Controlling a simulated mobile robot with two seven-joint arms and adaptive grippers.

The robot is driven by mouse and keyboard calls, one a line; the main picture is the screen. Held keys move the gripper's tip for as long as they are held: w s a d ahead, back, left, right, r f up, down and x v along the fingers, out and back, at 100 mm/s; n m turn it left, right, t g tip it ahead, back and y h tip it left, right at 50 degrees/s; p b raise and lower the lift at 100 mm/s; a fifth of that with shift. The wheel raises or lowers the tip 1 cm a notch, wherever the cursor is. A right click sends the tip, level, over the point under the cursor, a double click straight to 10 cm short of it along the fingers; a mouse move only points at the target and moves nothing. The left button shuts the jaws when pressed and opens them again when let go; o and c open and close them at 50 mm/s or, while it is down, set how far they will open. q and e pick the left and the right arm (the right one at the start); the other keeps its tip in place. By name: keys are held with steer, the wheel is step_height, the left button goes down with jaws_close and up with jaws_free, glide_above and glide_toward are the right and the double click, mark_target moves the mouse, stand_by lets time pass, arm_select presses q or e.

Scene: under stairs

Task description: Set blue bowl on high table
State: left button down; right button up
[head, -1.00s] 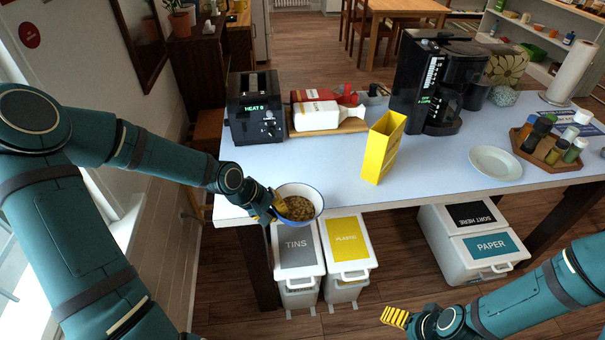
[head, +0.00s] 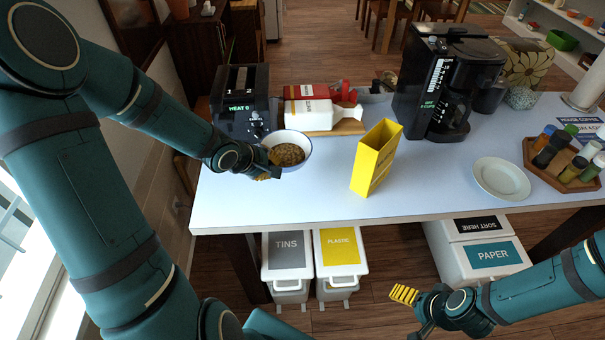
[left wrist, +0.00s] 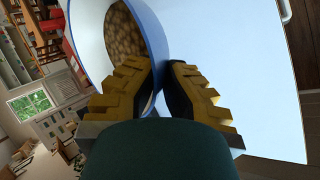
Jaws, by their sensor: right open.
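The blue bowl (head: 303,158), white inside with a blue rim and holding brown pellets, is at the left end of the high table (head: 330,207), in front of the toaster. I cannot tell whether its base touches the tabletop. My left gripper (head: 270,168) is shut on the bowl's near-left wall. In the left wrist view the bowl (left wrist: 90,35) shows its rim between the two yellow fingers (left wrist: 158,88), one inside and one outside. My right gripper (head: 404,294) is open and empty, low in front of the table.
A black toaster (head: 243,100) stands just behind the bowl. A yellow box (head: 376,158), a board with cartons (head: 308,114), a coffee machine (head: 450,85), a plate (head: 501,178) and a bottle tray (head: 562,165) stand farther right. Clear tabletop lies in front of the bowl. Bins (head: 287,257) sit below.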

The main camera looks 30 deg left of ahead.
arm_select(q)
steer(key=shift+w, duration=0.35)
steer(key=shift+w+d+f, duration=0.1)
steer(key=shift+w+f, duration=0.05)
steer(key=shift+f, duration=0.1)
step_height(320, 180, down, 5)
steer(key=b, duration=0.4)
steer(key=shift+f+b, duration=1.4)
steer(key=shift+f, duration=0.95)
steer(key=shift+r, duration=0.15)
arm_select(e)
step_height(320, 180, down, 7)
steer(key=shift+a, duration=0.1)
arm_select(q)
steer(key=c, duration=1.1)
jaws_free()
steer(key=shift+c, duration=0.2)
